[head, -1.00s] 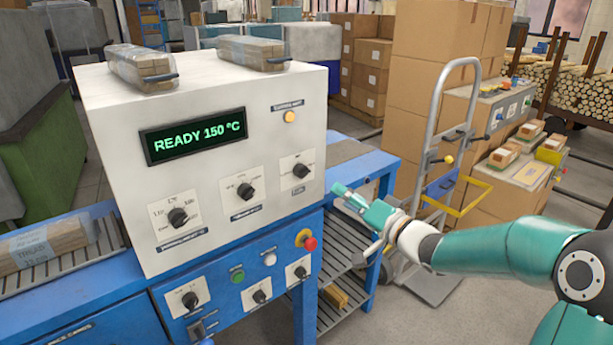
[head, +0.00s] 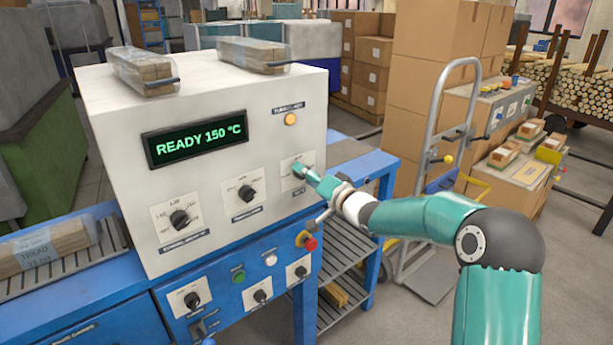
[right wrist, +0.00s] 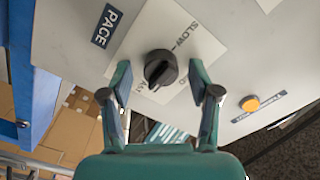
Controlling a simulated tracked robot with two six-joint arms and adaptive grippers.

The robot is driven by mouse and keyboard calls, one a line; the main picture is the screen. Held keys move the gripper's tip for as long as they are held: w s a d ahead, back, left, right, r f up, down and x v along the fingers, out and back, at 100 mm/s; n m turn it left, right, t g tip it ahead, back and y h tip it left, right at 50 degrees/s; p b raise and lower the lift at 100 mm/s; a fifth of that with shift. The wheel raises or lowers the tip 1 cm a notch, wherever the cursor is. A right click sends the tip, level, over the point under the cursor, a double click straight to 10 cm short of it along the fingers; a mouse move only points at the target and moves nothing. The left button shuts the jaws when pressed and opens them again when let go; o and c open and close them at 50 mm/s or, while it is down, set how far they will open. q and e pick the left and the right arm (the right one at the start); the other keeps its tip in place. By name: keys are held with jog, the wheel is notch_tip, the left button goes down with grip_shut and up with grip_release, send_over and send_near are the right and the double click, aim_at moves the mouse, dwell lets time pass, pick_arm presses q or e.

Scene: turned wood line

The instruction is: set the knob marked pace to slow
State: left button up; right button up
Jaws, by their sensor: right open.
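The pace knob (right wrist: 160,68) is black and sits on a white square plate (right wrist: 182,35) on the machine's light front panel. A dark label reading PACE (right wrist: 106,26) is beside the plate. In the right wrist view SLOW is printed above the knob; other plate lettering is partly hidden by the fingers. My right gripper (right wrist: 160,76) is open, one finger on each side of the knob, with visible gaps. In the head view my right gripper (head: 304,173) covers the knob in front of its plate. My left gripper is not in view.
An amber light (right wrist: 250,104) is near the plate. Two more knobs (head: 180,220) (head: 246,193) are to the left, under a display (head: 195,139) reading READY 150 °C. A red button (head: 310,243) and several lower controls are below. A hand truck (head: 433,170) stands to the right.

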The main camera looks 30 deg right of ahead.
jog(key=c, duration=1)
jog(key=shift+a, duration=0.15)
jog(key=shift+c, duration=0.7)
